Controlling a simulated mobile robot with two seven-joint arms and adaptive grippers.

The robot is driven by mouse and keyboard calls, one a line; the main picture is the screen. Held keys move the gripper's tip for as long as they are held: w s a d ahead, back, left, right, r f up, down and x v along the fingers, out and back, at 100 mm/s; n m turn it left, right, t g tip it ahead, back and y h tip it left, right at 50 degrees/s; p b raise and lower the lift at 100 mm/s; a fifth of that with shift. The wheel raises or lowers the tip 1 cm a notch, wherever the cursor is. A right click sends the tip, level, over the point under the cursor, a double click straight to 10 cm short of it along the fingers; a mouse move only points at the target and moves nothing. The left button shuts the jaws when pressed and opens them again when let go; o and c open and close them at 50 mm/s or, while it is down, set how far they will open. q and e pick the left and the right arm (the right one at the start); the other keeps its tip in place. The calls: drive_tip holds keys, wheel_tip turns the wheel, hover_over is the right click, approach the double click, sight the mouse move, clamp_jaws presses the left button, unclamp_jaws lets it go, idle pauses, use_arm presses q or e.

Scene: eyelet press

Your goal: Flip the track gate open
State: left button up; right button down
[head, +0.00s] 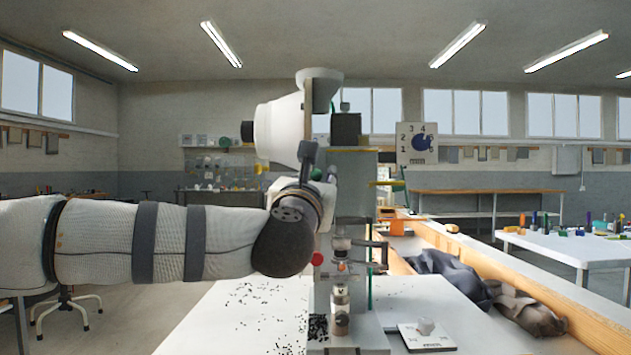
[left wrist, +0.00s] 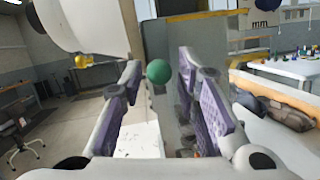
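The eyelet press (head: 355,190) stands on a white bench, with a grey column and a white drum at its upper left. I cannot clearly pick out the track gate. In the left wrist view a green ball knob (left wrist: 158,72) shows between the fingertips, near the press's grey body (left wrist: 185,45); whether they touch it I cannot tell. My left gripper (head: 318,178) is in front of the press, below the drum, partly hidden by my wrist. In the left wrist view its purple-padded fingers (left wrist: 158,85) are apart, with nothing gripped. My right gripper is not in view.
Small dark bits lie scattered on the white bench (head: 230,320). A small plate (head: 427,336) lies right of the press base. A numbered dial plate (head: 417,143) stands out at the upper right. Dark cloth (head: 445,275) lies in the wooden-edged area to the right.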

use_arm(q)
drive_tip(key=v, duration=1.2)
